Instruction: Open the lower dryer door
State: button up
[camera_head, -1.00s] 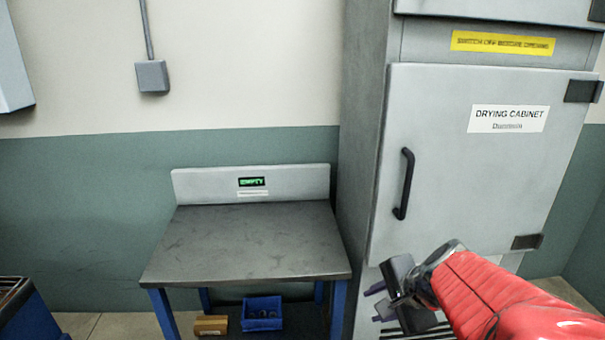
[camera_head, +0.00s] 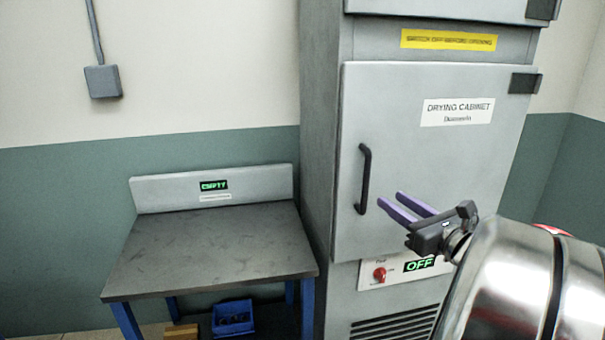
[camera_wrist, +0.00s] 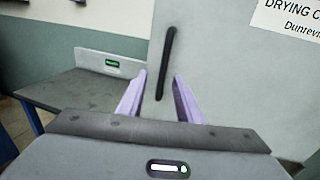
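The lower dryer door (camera_head: 420,170) is a grey panel labelled "DRYING CABINET", and it looks shut. Its black vertical bar handle (camera_head: 364,179) is on the door's left side. My gripper (camera_head: 390,203) is in front of the door, to the right of the handle's lower end, with its two purple fingers apart and pointing left. In the wrist view the handle (camera_wrist: 165,64) stands upright, slightly tilted, beyond and between the open fingers (camera_wrist: 160,95). Nothing is between the fingertips, and the handle appears apart from them.
A control panel (camera_head: 375,277) with a red knob and a green "OFF" display sits below the door. Dark hinges (camera_head: 525,83) are on the door's right. A metal-topped table (camera_head: 210,250) stands left of the cabinet, with a blue bin (camera_head: 233,318) beneath.

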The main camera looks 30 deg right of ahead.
aim_at(368, 177)
jog(key=shift+s+d+r+m, duration=0.2)
jog(key=shift+d+r+m, duration=0.1)
jog(key=shift+d, duration=0.15)
jog(key=shift+w, duration=0.1)
jog(key=w, duration=0.9)
jog(key=w+d, duration=0.1)
jog(key=w, duration=0.3)
jog(key=shift+w, duration=0.3)
jog(key=shift+c, duration=0.3)
grip_shut()
